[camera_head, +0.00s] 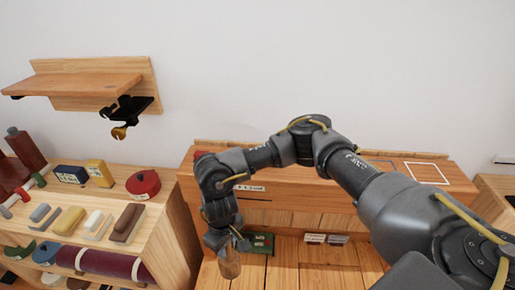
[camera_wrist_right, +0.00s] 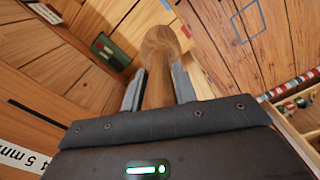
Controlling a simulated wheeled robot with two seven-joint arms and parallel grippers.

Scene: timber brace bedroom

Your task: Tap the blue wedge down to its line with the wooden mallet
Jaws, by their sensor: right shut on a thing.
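My right gripper (camera_head: 236,243) is low at the front of the wooden bench, pointing down. It is shut on a rounded wooden piece (camera_head: 229,264), which looks like part of the wooden mallet. In the right wrist view the same wooden piece (camera_wrist_right: 158,62) stands between the two fingers (camera_wrist_right: 158,88), with a rounded end beyond them. I cannot make out a separate mallet head. I cannot pick out the blue wedge for sure; my right arm covers part of the bench. My left gripper is not in view.
A green box (camera_head: 262,243) lies close to the right gripper, with two small labelled pieces (camera_head: 325,239) further right. A left cabinet (camera_head: 165,205) holds many items. A wall shelf (camera_head: 80,84) hangs above.

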